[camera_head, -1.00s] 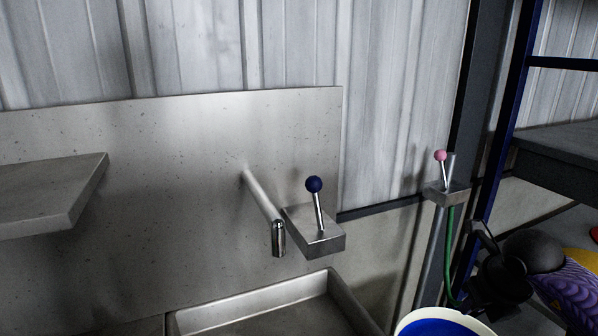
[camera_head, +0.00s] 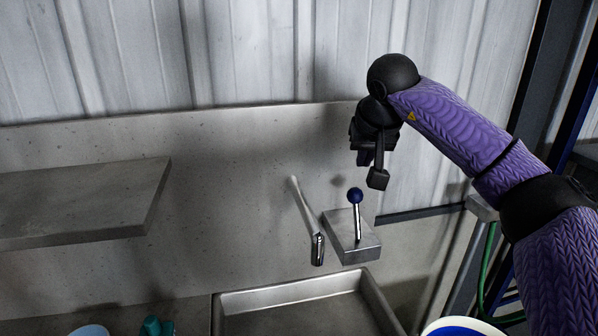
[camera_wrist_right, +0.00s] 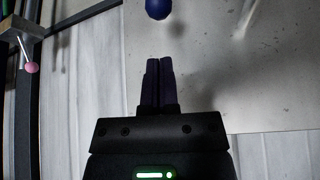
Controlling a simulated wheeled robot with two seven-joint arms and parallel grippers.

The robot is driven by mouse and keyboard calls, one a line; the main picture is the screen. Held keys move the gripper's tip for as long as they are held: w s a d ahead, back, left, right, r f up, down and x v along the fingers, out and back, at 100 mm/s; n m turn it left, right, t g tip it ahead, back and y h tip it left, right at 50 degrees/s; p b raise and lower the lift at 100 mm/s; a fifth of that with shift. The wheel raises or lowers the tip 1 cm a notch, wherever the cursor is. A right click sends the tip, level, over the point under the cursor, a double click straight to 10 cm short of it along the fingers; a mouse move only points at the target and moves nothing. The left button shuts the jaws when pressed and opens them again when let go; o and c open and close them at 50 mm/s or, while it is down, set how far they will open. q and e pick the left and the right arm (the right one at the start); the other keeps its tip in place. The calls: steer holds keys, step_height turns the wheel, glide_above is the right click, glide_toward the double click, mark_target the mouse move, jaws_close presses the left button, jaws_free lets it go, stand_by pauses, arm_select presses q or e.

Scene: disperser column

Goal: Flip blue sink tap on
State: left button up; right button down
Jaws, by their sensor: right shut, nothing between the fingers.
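The blue-knobbed tap lever (camera_head: 355,196) stands nearly upright on a grey metal block (camera_head: 352,240) beside the spout (camera_head: 306,215), over the sink (camera_head: 300,305). My right gripper (camera_head: 377,180) is above and slightly right of the blue knob, apart from it, with its fingers shut and empty. In the right wrist view the shut fingertips (camera_wrist_right: 158,62) point toward the blue knob (camera_wrist_right: 158,8), which is cut by the top edge with a gap between. My left gripper is out of view.
A grey shelf (camera_head: 85,205) is at the left. A pink-knobbed lever (camera_wrist_right: 31,67) shows at the left of the right wrist view. A blue bucket with a white rim (camera_head: 455,328) stands at the bottom right. A teal object (camera_head: 155,326) is at the bottom left.

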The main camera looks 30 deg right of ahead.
mark_target(357, 215)
steer(key=shift+w+a+r+n, duration=0.2)
steer(key=shift+r+n, duration=0.05)
steer(key=shift+n, duration=0.25)
steer(key=b+x, duration=0.2)
steer(key=x, duration=0.8)
